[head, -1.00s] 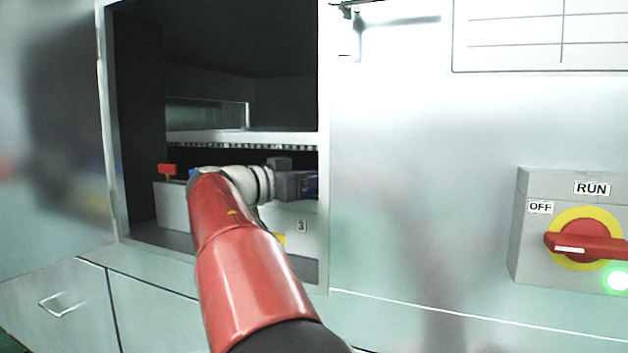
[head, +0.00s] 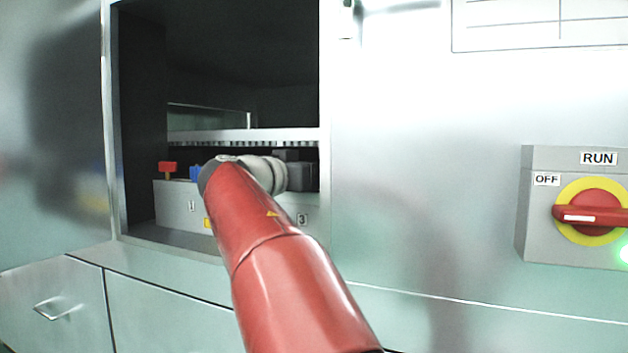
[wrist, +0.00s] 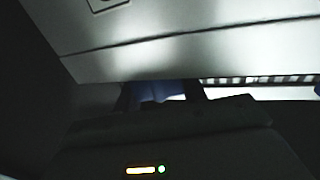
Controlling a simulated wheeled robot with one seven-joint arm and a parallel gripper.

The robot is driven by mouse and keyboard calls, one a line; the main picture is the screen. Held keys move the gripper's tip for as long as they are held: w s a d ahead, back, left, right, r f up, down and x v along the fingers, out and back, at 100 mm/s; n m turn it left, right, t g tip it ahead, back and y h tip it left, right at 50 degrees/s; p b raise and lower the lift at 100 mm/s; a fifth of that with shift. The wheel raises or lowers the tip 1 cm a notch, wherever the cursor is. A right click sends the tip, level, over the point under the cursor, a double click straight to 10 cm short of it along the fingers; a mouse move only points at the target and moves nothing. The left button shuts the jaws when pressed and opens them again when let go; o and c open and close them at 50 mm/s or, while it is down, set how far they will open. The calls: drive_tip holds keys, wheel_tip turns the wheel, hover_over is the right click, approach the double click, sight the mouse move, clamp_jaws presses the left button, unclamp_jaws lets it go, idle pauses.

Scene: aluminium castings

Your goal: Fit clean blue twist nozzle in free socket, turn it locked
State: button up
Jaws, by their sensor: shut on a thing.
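My gripper (head: 298,172) is inside the open cabinet, at the right end of the grey socket block (head: 172,208), above the label 3. In the wrist view the two dark fingers (wrist: 160,88) are shut on a blue nozzle (wrist: 150,93), of which only a small part shows. In the head view the held nozzle is hidden by the gripper and the door frame. Another blue nozzle (head: 196,172) stands on the block, beside a red nozzle (head: 168,167) at its left end. The sockets under my gripper are hidden, so I cannot tell whether the held nozzle touches one.
The cabinet opening's right edge (head: 325,120) is close to my gripper. A pale ledge with a slotted strip (head: 245,138) runs behind and above the block. A rotary switch (head: 590,212) with a green light is on the right panel. A drawer (head: 55,310) is below left.

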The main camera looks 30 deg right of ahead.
drive_tip(key=shift+f+n+t+b, duration=0.1)
drive_tip(key=shift+n+t+b, duration=0.2)
drive_tip(key=shift+t+b, duration=0.1)
drive_tip(key=shift+w+n+t+y+b, duration=0.1)
drive_tip(key=shift+n+t+y+b, duration=0.7)
drive_tip(key=shift+t, duration=0.3)
drive_tip(key=shift+n+t+y, duration=0.3)
drive_tip(key=shift+t, duration=0.1)
drive_tip(key=shift+w+a, duration=0.1)
drive_tip(key=o, duration=1.1)
drive_tip(key=shift+c, duration=0.2)
drive_tip(key=shift+a, duration=0.1)
